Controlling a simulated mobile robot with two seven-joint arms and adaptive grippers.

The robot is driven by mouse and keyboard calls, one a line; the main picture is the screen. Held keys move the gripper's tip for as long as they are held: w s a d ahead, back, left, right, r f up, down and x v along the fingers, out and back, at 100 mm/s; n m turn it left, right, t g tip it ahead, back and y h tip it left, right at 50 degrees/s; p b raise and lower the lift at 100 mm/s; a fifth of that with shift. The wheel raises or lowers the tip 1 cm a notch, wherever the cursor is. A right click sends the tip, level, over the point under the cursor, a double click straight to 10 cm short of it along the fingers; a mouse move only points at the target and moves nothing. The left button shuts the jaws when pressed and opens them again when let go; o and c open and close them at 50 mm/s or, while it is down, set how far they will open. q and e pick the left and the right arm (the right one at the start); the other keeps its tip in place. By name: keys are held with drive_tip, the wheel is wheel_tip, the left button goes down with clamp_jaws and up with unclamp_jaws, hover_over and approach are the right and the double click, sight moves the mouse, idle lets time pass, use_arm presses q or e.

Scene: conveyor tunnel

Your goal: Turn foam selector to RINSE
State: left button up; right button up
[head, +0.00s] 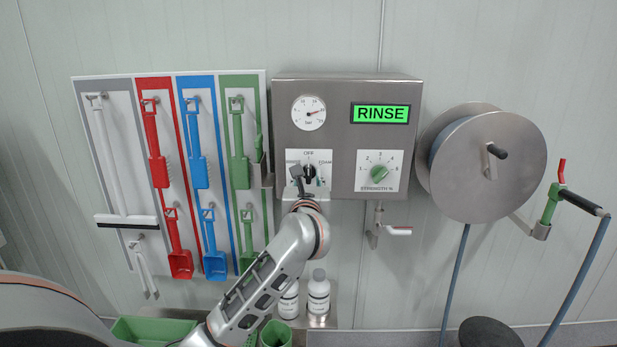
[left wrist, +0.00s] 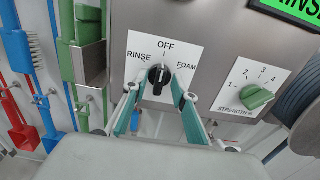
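The foam selector is a black knob (left wrist: 158,76) on a white plate marked RINSE at left, OFF at top and FOAM at right. It also shows in the head view (head: 309,171), partly covered by my left gripper. The display (head: 381,113) above right is lit green and reads RINSE. In the head view my left gripper (head: 308,181) is in front of the plate's lower part. The knob's exact pointing is hard to tell. My right gripper is not in view.
A green strength knob (head: 379,174) is right of the selector, and a pressure gauge (head: 309,113) above it. A tool board (head: 90,130) hangs left, a hose reel (head: 490,165) right. White bottles (head: 319,292) stand below the steel box (head: 340,100).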

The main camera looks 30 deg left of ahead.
use_arm(q)
drive_tip(key=shift+w+a, duration=0.1)
drive_tip(key=shift+w, duration=0.05)
clamp_jaws()
